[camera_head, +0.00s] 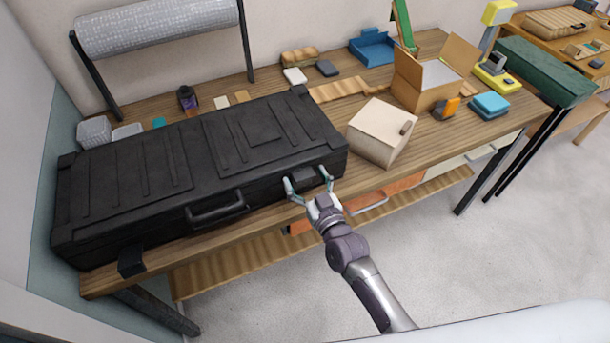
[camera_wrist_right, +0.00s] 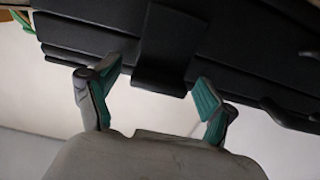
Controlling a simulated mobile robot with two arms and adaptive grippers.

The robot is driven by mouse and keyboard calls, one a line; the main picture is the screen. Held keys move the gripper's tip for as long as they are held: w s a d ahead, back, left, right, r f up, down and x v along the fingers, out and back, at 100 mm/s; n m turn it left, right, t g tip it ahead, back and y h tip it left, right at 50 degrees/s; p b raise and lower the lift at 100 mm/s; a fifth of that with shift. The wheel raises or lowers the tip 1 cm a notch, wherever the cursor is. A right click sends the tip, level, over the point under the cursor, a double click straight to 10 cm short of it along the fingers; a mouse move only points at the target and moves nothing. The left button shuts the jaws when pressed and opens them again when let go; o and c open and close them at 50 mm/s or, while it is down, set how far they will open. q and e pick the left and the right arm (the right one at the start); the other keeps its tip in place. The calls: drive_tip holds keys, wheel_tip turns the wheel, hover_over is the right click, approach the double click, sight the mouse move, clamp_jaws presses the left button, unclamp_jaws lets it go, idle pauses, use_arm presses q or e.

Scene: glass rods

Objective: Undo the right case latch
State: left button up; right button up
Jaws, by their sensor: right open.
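A long black case (camera_head: 170,160) lies shut on the wooden workbench. Its right latch (camera_head: 302,177) is on the front face, right of the handle (camera_head: 217,210). In the right wrist view the latch (camera_wrist_right: 168,48) is a dark flap that hangs down over the case's edge. My right gripper (camera_head: 308,185) is open, with one finger on each side of the latch; in the wrist view its teal-padded fingertips (camera_wrist_right: 155,90) stand apart with no object between the pads. Whether a finger touches the case is unclear. The left latch (camera_head: 131,262) hangs at the front left. My left gripper is not in view.
A beige box (camera_head: 378,133) stands close to the case's right end. An open cardboard box (camera_head: 428,85) and a blue tray (camera_head: 372,48) are farther back. Orange drawers (camera_head: 375,197) sit under the bench edge. The floor in front is clear.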

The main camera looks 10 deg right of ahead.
sight(304, 178)
drive_tip(key=shift+w, duration=0.1)
clamp_jaws()
drive_tip(key=shift+f+b, duration=0.25)
drive_tip(key=shift+b, duration=0.4)
drive_tip(key=s+t+b, duration=0.1)
drive_tip(key=t+b, duration=0.1)
drive_tip(key=b, duration=0.3)
drive_tip(key=f+t+y+b, duration=0.1)
drive_tip(key=t+b, duration=0.1)
drive_tip(key=b, duration=0.4)
drive_tip(key=s+f+t+y+b, duration=0.1)
drive_tip(key=t+b, duration=0.1)
drive_tip(key=b, duration=0.3)
drive_tip(key=shift+s+d+f, duration=0.2)
drive_tip(key=shift+s+d, duration=0.1)
drive_tip(key=shift+d, duration=0.05)
drive_tip(key=shift+s+r+t+b, duration=0.15)
drive_tip(key=shift+t+b, duration=0.15)
drive_tip(key=shift+b, duration=0.3)
